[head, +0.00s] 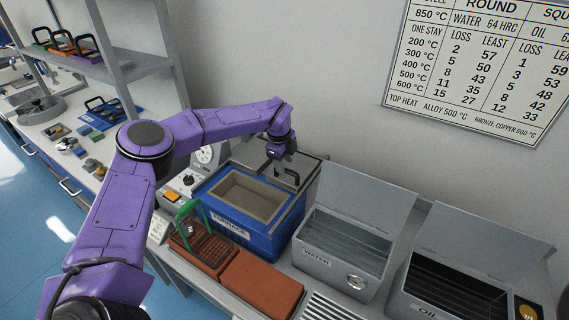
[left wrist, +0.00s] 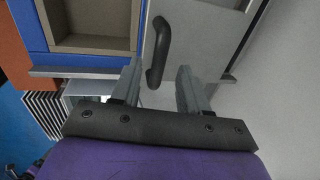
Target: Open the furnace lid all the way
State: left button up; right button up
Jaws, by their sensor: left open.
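The blue furnace (head: 229,226) stands on the bench with its beige chamber uncovered. Its grey lid (head: 308,172) is raised at the chamber's back right side; its exact angle is hard to tell. My left gripper (head: 287,172) is at the lid's black handle, partly covering the lid in the head view. In the left wrist view, the open left gripper (left wrist: 157,82) has the curved black handle (left wrist: 161,45) ahead, its near end between the fingertips. The fingers are apart, not closed on it. The lid's grey face (left wrist: 205,35) and furnace rim (left wrist: 36,25) also show there.
Water (head: 322,262) and oil (head: 425,302) tanks with raised lids stand to the right. A green-handled basket (head: 205,248) and a reddish brick slab (head: 262,284) lie in front. A gauge device (head: 187,182) is left of the furnace. The wall is close behind.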

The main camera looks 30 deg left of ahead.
pick_arm(q)
notch_tip(320, 180, up, 8)
jog(key=s+p, duration=0.1)
jog(key=p, duration=0.1)
jog(key=shift+s+p, duration=0.3)
jog(key=shift+a+f, duration=0.1)
